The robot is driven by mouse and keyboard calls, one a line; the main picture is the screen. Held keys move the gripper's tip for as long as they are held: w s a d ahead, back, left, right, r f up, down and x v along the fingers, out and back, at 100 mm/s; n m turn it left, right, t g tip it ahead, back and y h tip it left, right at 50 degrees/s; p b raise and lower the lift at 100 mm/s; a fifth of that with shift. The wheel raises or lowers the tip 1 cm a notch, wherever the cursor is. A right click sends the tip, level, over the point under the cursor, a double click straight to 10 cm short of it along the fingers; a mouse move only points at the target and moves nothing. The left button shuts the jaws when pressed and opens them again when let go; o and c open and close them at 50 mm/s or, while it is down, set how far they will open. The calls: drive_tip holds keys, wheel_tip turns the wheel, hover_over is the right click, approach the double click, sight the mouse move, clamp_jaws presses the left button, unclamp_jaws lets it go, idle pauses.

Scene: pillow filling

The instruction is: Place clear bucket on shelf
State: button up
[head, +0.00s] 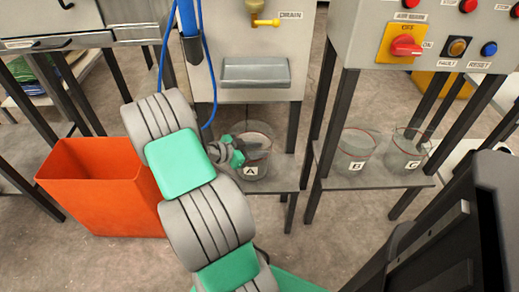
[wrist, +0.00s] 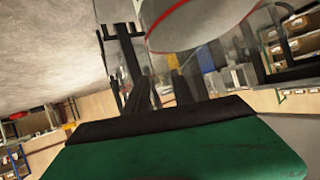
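A clear bucket labelled A (head: 258,168) stands on the small low shelf (head: 284,178) under the drain unit in the head view. Clear buckets labelled B (head: 352,160) and C (head: 404,158) stand side by side on another low shelf (head: 375,180) to the right. My gripper (head: 238,152) is at the left side of bucket A, with its fingers partly hidden by my wrist and the bucket. In the wrist view, a clear, red-rimmed bucket (wrist: 195,28) fills the top, close to the camera. Whether the fingers are closed on bucket A is unclear.
An orange bin (head: 100,190) stands on the floor left of my arm. The drain unit (head: 255,72), with a yellow valve, is above bucket A. A control panel (head: 430,40) hangs over B and C. Dark table legs (head: 330,110) stand between the shelves.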

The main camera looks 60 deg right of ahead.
drive_tip(key=w+a+r+n+t+y, duration=0.2)
drive_tip(key=w+a+n, duration=0.15)
drive_tip(key=a, duration=0.45)
drive_tip(key=w+a+r+n+t+y+p, duration=0.1)
drive_tip(key=w+a+r+n+t, duration=0.15)
drive_tip(key=w+a, duration=0.35)
drive_tip(key=w+a+r+n+t+y, duration=0.15)
drive_tip(key=w+a+n, duration=0.25)
drive_tip(key=a, duration=0.5)
drive_tip(key=s+a+r+n+t+y, duration=0.1)
drive_tip(key=a+r+n+y, duration=0.2)
drive_tip(key=a+n, duration=0.4)
drive_tip(key=s+a+r+n+t+y, duration=0.1)
drive_tip(key=s+a+r+n+y, duration=0.1)
drive_tip(key=a+n, duration=0.6)
drive_tip(key=a+r+y, duration=0.1)
drive_tip(key=a, duration=0.5)
drive_tip(key=shift+s+a+n+t, duration=0.3)
drive_tip(key=shift+a, duration=0.1)
drive_tip(key=shift+y, duration=0.25)
